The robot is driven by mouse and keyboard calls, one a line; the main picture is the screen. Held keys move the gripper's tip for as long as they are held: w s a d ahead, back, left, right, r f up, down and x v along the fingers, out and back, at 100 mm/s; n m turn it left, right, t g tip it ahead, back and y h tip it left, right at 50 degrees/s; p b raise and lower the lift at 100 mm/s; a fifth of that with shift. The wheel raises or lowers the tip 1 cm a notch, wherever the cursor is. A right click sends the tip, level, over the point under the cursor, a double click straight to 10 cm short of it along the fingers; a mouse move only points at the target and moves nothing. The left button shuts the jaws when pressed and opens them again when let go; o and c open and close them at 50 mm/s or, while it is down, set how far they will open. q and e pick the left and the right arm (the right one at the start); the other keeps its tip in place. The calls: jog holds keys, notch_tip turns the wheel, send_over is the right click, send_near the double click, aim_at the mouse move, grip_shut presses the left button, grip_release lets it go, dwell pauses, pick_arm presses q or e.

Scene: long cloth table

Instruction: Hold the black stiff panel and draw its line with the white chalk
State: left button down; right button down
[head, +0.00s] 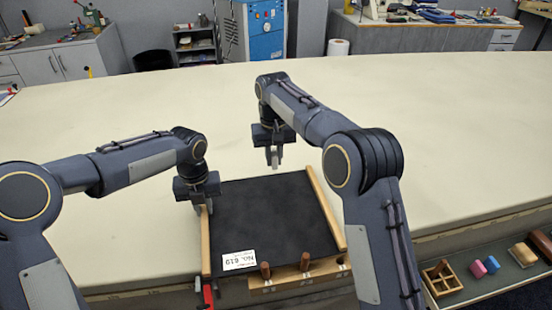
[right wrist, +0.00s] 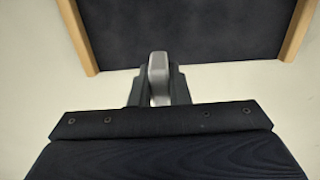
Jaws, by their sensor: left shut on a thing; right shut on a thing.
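The black stiff panel (head: 270,213) lies flat near the front edge of the table, with a white number label (head: 239,260) at its near left corner. It also shows at the top of the right wrist view (right wrist: 190,30). I see no line on it. My left gripper (head: 207,203) is at the panel's far left corner, shut on the panel; its fingertips are partly hidden. My right gripper (head: 273,163) is beyond the panel's far edge, shut on the white chalk (right wrist: 158,72), which looks light grey and points toward the panel, apart from it.
Wooden rails flank the panel on the left (head: 206,250) and right (head: 325,208). A wooden block (head: 290,278) with upright pegs stands along its near edge. A red object (head: 208,296) is at the near left. A tray (head: 462,290) of small items sits at the right. The table (head: 430,120) beyond is clear.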

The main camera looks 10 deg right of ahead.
aim_at(279, 198)
jog(key=shift+f, duration=2.85)
jog(key=shift+f, duration=0.5)
jog(key=shift+s, duration=0.1)
jog(key=shift+s+d+r, duration=0.1)
jog(key=shift+s, duration=0.85)
jog(key=shift+s, duration=0.1)
jog(key=shift+s, duration=0.9)
jog(key=shift+s, duration=0.1)
jog(key=shift+s+d, duration=0.1)
jog(key=shift+s, duration=0.85)
jog(key=shift+s, duration=0.1)
